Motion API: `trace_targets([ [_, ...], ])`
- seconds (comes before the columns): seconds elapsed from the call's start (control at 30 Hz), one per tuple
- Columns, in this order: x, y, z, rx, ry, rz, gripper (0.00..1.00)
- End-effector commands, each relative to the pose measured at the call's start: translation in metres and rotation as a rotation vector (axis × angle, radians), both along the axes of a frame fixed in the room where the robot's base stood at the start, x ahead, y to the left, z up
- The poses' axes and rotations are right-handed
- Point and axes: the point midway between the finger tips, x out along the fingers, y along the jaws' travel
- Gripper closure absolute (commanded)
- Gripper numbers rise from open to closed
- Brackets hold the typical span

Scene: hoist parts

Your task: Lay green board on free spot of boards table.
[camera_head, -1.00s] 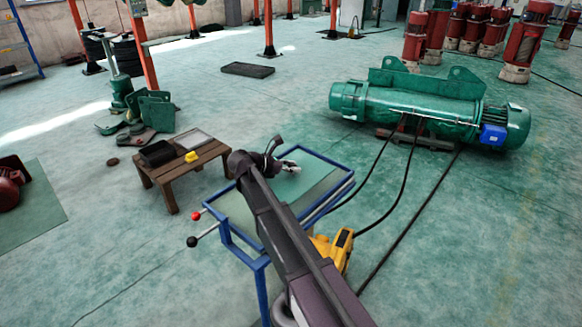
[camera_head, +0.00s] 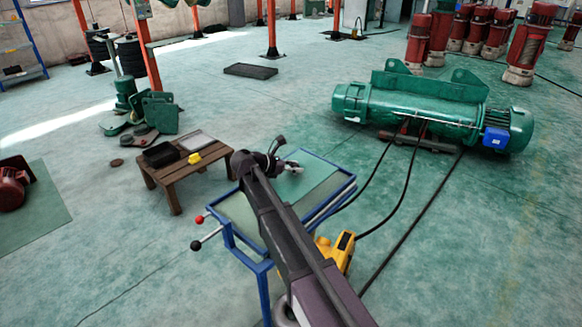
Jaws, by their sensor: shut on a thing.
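The green board (camera_head: 318,178) is a flat, light green sheet at the far right part of the blue-framed table. My gripper (camera_head: 293,167) is at its far left edge, shut on it. The fingers are small and partly hidden by my wrist, and I cannot tell whether the board is lifted or touches the table. The blue-framed table (camera_head: 226,236) has a paler top at its near left. A low wooden table (camera_head: 183,174) stands to the left, holding a black flat item (camera_head: 161,154), a grey board (camera_head: 195,140) and a small yellow object (camera_head: 194,158).
Red-knobbed (camera_head: 199,219) and black-knobbed (camera_head: 195,245) levers stick out left of the blue table. A yellow device (camera_head: 335,250) is at its right. A large green hoist (camera_head: 420,105) with black cables lies at the back right. Green parts (camera_head: 150,112) stand at the back left.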

Motion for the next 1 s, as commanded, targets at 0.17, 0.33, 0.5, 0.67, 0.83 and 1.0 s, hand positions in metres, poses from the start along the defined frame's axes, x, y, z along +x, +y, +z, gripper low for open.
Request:
trace_targets([
  [0.17, 0.0, 0.0, 0.005, -0.001, 0.0, 0.0, 1.0],
  [0.33, 0.0, 0.0, 0.02, -0.001, 0.0, 0.0, 1.0],
  [0.5, 0.0, 0.0, 0.041, -0.001, 0.0, 0.0, 1.0],
  [0.67, 0.0, 0.0, 0.057, -0.001, 0.0, 0.0, 1.0],
  [0.83, 0.0, 0.0, 0.063, -0.001, 0.0, 0.0, 1.0],
  [1.0, 0.0, 0.0, 0.062, -0.001, 0.0, 0.0, 1.0],
])
